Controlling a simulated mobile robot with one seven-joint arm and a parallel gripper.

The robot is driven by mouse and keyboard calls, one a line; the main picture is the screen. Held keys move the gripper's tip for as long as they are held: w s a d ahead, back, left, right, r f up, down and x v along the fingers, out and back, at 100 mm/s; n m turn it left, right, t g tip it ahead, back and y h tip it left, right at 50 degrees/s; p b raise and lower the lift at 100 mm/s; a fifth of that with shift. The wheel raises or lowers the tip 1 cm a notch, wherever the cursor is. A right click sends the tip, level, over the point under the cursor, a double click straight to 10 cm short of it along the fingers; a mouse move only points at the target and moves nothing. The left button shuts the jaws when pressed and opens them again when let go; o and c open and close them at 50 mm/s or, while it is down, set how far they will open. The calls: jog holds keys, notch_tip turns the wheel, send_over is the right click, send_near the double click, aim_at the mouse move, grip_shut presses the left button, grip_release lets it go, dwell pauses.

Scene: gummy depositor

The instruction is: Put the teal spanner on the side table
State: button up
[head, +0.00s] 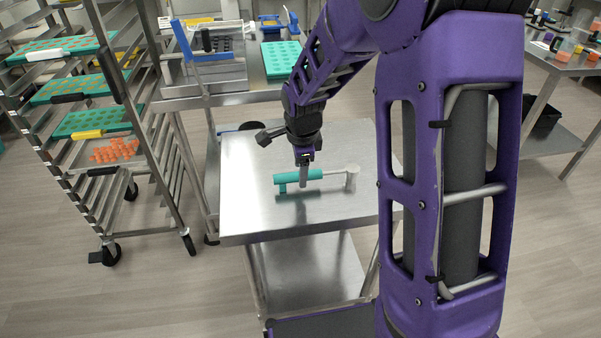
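The teal spanner (287,179) is at the middle of the steel side table (250,218). It has a teal handle on the left and a pale metal shaft running right to a thick end piece. My gripper (304,178) points down at the handle, and a grey finger crosses in front of its middle. The fingers are seen edge-on, so I cannot tell whether they are open around the handle or shut on it. I also cannot tell whether the spanner rests on the tabletop or is slightly above it.
A wheeled rack (150,130) with teal mould trays stands at the left. A steel bench (185,97) with a blue-framed machine (210,71) and a teal mould (282,60) is behind the table. Another bench (560,68) stands at the right. The tabletop around the spanner is clear.

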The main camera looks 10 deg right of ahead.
jog(key=p+v, duration=0.1)
jog(key=v, duration=0.8)
jog(key=shift+r, duration=0.15)
